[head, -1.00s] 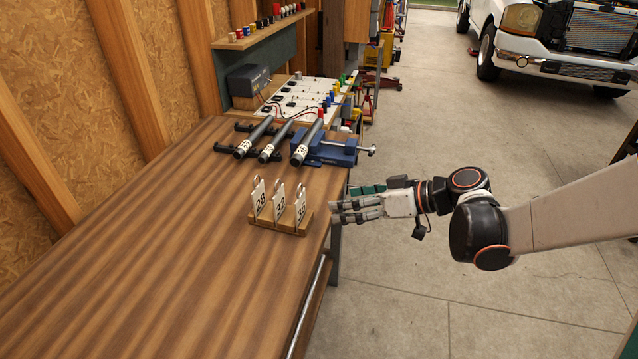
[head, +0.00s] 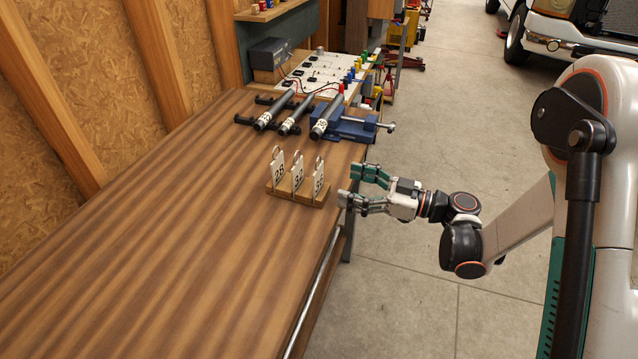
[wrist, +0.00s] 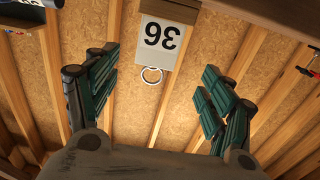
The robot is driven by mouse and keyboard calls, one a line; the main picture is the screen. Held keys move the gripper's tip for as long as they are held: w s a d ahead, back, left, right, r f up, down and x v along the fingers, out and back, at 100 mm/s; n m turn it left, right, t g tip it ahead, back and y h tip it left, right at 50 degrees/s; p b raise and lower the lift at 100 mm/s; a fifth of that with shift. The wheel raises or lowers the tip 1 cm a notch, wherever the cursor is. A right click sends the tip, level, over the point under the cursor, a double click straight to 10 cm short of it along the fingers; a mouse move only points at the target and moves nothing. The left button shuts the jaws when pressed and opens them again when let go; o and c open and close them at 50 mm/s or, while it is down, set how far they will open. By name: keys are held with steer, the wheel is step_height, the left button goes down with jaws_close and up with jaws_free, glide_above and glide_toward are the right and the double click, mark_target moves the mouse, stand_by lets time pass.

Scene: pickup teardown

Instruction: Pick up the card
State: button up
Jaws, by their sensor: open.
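Three white cards with rings on top stand upright in a wooden holder (head: 308,201) on the workbench. The left card (head: 279,172) reads 28, the middle card (head: 297,175) reads 32, and the right card (head: 318,184) is partly readable. My gripper (head: 352,186) is open and empty, just right of the holder, beyond the bench edge. In the wrist view the card lies between the spread fingers (wrist: 160,66), apart from both.
Three dark tubes (head: 293,117) rest on supports behind the holder, with a blue vise (head: 346,126) at their right. A board with wires (head: 325,76) lies farther back. The front of the bench (head: 190,240) is clear. A truck stands far right.

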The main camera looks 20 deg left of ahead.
mark_target(319, 175)
steer(key=a+b, duration=0.1)
steer(key=a, duration=0.2)
steer(key=w+a+b, duration=0.1)
steer(key=a, duration=0.2)
steer(key=a+b, duration=0.1)
steer(key=a, duration=0.2)
steer(key=shift+w, duration=0.15)
steer(key=c, duration=1)
